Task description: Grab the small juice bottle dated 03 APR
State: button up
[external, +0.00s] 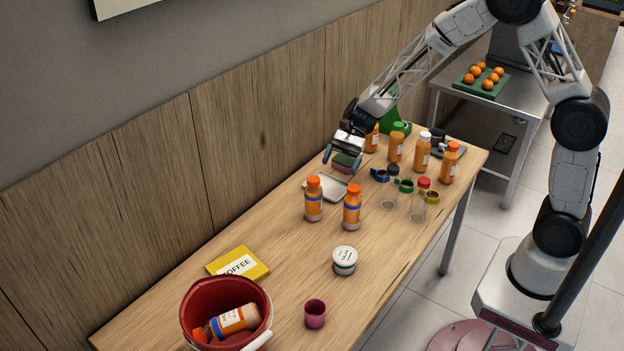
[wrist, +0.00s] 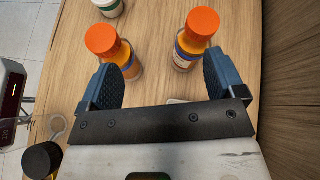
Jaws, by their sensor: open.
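Two small orange juice bottles with orange caps and blue bands stand upright mid-table, a left one (external: 313,207) and a right one (external: 352,211). In the wrist view they show beyond my fingers, one at left (wrist: 131,66) and one at right (wrist: 186,58). More juice bottles stand at the back, such as a white-capped one (external: 422,155) and an orange-capped one (external: 449,166). Another bottle (external: 238,319) lies in the red bucket. No date can be read on any label. My gripper (external: 342,162) is open and empty above the table, behind the two blue-banded bottles.
A pale tray (external: 320,190) lies below my gripper. Empty jars (external: 418,208) stand to its right. A wooden wall borders the left.

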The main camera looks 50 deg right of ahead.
aim_at(314, 195)
jog(key=w+a+f+m+y, duration=0.1)
jog(key=w+f+m, duration=0.1)
jog(key=w+f, duration=0.3)
jog(key=shift+a+f+m+t+y, duration=0.25)
jog(key=shift+f+m+t+y, duration=0.15)
jog(key=shift+f, duration=0.3)
jog(key=shift+a, duration=0.1)
jog(key=shift+x, duration=1.2)
jog(key=shift+a, duration=0.1)
jog(key=shift+s+x, duration=0.1)
jog(key=shift+x, duration=1.15)
jog(key=shift+s+x, duration=0.15)
jog(key=shift+x, duration=1.1)
